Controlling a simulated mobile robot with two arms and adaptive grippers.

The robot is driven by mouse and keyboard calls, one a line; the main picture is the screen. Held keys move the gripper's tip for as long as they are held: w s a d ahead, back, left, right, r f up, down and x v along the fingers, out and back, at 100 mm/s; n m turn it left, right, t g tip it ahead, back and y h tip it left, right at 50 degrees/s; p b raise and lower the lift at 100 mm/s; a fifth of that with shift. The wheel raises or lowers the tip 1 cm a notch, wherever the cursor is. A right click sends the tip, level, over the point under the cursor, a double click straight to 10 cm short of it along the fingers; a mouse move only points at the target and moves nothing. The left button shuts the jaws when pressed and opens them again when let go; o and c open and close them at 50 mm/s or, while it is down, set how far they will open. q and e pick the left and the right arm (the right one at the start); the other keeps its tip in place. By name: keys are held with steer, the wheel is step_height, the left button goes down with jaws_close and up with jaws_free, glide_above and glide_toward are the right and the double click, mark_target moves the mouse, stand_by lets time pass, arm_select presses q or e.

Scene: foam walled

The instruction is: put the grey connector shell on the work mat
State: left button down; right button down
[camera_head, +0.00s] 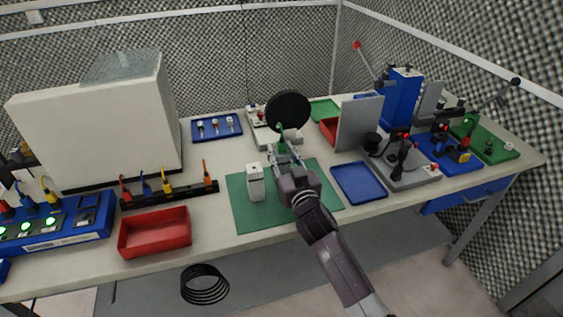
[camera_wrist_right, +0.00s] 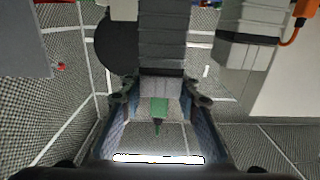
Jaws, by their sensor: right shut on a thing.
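My right gripper (camera_head: 283,152) is above the back part of the green work mat (camera_head: 238,207). It is shut on the grey connector shell, whose ridged grey body (camera_wrist_right: 160,45) fills the middle of the right wrist view. A green piece (camera_wrist_right: 160,106) with a thin dark tip shows at the shell's end between the fingers (camera_wrist_right: 160,98). In the head view this green piece (camera_head: 281,131) stands up above the fingers, and the gripper hides most of the shell. I cannot tell how high it is above the mat. My left gripper is not in view.
A pale block (camera_head: 256,183) stands on the mat just left of my right gripper. A black disc (camera_head: 288,111) stands behind it. A blue tray (camera_head: 358,182) lies to the right, a red bin (camera_head: 155,233) to the left. The mat's front part is clear.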

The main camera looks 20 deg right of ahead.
mark_target(284, 167)
step_height(284, 167, down, 3)
steer(key=shift+f, duration=0.2)
steer(key=shift+f+b, duration=0.1)
steer(key=shift+b, duration=0.2)
steer(key=c, duration=1.5)
jaws_free()
steer(key=shift+o, duration=0.2)
